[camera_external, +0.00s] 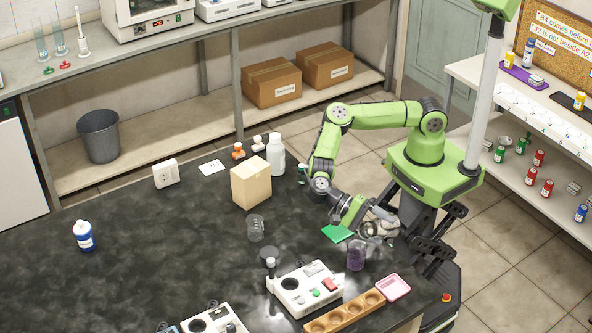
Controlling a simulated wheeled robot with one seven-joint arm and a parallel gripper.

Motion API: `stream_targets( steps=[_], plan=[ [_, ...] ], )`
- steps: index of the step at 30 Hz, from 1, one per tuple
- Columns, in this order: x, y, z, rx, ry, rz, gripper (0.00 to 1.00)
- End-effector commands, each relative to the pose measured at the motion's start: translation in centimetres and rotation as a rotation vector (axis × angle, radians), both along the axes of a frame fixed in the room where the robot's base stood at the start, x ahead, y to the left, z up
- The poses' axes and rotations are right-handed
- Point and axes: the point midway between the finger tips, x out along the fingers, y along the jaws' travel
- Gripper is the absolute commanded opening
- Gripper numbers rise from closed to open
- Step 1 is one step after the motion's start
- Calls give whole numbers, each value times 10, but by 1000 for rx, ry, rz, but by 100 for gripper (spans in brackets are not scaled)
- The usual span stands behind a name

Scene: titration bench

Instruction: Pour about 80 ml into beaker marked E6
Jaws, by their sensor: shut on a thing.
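My gripper (377,222) is low over the right edge of the dark bench. It is shut on a clear glass vessel (384,228), which looks tilted; its shape and contents are hard to make out. A clear, seemingly empty beaker (256,229) stands upright farther left, apart from the gripper. No E6 mark is readable on either beaker. The exact gap between the held vessel and the purple beaker cannot be told.
A green pad (336,233) lies left of the gripper. A white device (305,288), a wooden rack with round holes (345,312) and a pink scale (393,287) are near the front. A cardboard box (251,184) and white bottle (276,154) stand behind. The left bench is mostly clear.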

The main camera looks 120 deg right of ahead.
Motion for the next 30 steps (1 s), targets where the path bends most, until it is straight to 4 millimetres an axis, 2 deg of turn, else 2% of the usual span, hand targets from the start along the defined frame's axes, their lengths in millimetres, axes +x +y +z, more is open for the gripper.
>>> stream_targets(
  steps=[30],
  plan=[
    [1,0,16,-28,165,1,32]
  ],
)
